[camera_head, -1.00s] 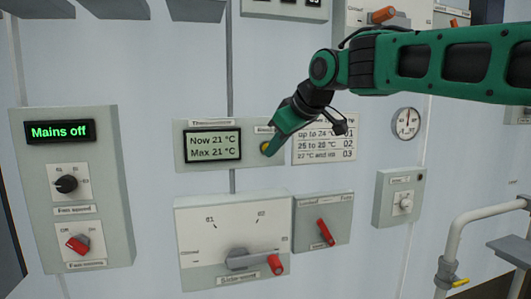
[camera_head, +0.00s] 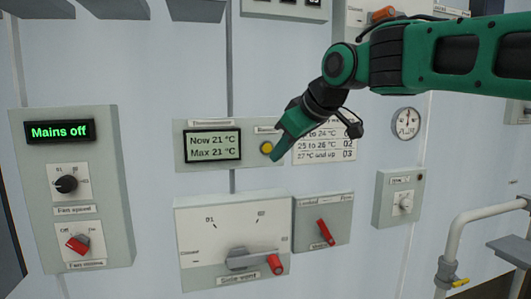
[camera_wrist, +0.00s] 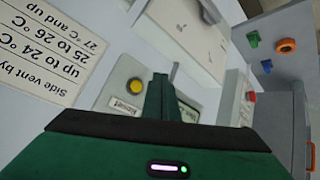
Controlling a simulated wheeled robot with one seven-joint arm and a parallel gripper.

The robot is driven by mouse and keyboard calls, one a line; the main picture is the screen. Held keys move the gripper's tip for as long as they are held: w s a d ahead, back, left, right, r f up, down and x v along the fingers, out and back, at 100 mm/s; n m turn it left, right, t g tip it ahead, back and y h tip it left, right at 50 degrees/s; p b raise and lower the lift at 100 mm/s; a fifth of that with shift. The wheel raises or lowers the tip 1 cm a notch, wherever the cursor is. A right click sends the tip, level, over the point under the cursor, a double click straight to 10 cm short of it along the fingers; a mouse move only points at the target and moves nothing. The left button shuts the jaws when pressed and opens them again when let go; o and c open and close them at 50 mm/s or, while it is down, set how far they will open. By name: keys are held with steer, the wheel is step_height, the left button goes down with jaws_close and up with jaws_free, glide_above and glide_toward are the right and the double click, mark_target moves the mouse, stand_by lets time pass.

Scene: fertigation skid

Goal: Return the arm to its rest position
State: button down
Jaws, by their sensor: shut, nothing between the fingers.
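My gripper (camera_head: 278,152) is shut and empty, in front of the wall panel just right of the yellow button (camera_head: 266,147). The button is uncovered in the head view. In the wrist view my gripper (camera_wrist: 158,82) points at the panel, with the yellow button (camera_wrist: 134,87) beside its fingers. I cannot tell how wide the gap to the panel is. My green arm reaches in from the upper right.
The thermometer display (camera_head: 213,146) reads "Now 21 °C, Max 21 °C". A "Mains off" panel (camera_head: 112,205) is at the left. The side vent lever (camera_head: 255,262) and a red lever (camera_head: 325,232) sit below. A white pipe rail (camera_head: 455,235) stands at the lower right.

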stand_by(0.5)
steer(key=s+d+f+m+g+h, duration=0.1)
steer(key=s+d+f+m+h, duration=0.15)
steer(key=d+f, duration=0.5)
steer(key=s+d+f+m+g+h, duration=0.1)
steer(key=s+d+f+m, duration=0.3)
steer(key=d, duration=0.7)
steer(key=s+d+f+m+g+h, duration=0.1)
steer(key=s+d+f+m+h, duration=0.2)
steer(key=d+f, duration=0.45)
steer(key=s+d+f+m+g, duration=0.2)
steer(key=s+d+f+m, duration=0.2)
steer(key=s, duration=0.8)
steer(key=s+d+f+m+g+y, duration=0.1)
steer(key=s+d+f+m+g, duration=0.1)
steer(key=s+d+f, duration=0.6)
steer(key=s+m, duration=0.1)
steer(key=s, duration=0.3)
steer(key=shift+s+f+m+g, duration=0.2)
steer(key=shift+s+m+g, duration=0.15)
steer(key=shift+g, duration=0.05)
steer(key=shift+d+y, duration=0.1)
steer(key=shift+y, duration=0.15)
